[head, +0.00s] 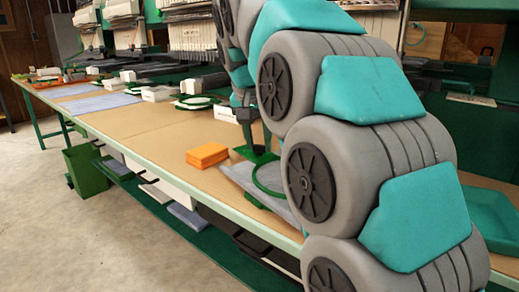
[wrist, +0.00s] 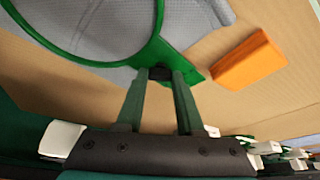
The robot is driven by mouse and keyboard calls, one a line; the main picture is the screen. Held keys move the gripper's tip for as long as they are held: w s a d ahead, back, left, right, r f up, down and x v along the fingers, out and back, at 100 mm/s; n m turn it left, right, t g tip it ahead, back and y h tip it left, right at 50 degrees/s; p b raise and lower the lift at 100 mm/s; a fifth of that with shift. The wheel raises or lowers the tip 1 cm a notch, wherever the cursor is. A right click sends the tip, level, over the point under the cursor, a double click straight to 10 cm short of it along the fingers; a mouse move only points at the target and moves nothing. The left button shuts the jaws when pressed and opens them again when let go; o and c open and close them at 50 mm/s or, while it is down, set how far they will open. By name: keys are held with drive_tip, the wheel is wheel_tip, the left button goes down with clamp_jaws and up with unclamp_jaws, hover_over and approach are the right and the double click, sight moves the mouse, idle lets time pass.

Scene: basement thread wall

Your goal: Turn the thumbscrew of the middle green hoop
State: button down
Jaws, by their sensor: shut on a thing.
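A green hoop (head: 256,180) lies on a grey cloth (head: 238,178) on the bench, partly hidden behind my arm. It also shows in the wrist view (wrist: 157,22), cut off by the top edge. Its small black thumbscrew (wrist: 160,73) sits at the hoop's near edge, on a green bracket part. My gripper (wrist: 160,76) has one finger on each side of the thumbscrew and is shut on it. In the head view my gripper (head: 258,147) points down at the hoop's far edge; the thumbscrew cannot be made out there. Another green hoop (head: 195,103) lies farther along the bench.
An orange block (head: 207,155) lies left of the hoop, close to my gripper; it also shows in the wrist view (wrist: 248,62). A teal tray (head: 491,213) is at the right edge. Machines line the back of the bench.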

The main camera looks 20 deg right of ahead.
drive_tip(key=m+h, duration=0.1)
drive_tip(key=m, duration=0.2)
drive_tip(key=shift+w+a+m+g+b, duration=0.1)
drive_tip(key=shift+w+m+g+b, duration=0.05)
drive_tip(key=shift+m+g+b, duration=0.25)
drive_tip(key=shift+m+g+h+p, duration=0.3)
drive_tip(key=shift+m+g+p, duration=0.3)
drive_tip(key=shift+m, duration=0.6)
drive_tip(key=shift+a, duration=0.1)
drive_tip(key=c, duration=0.5)
unclamp_jaws()
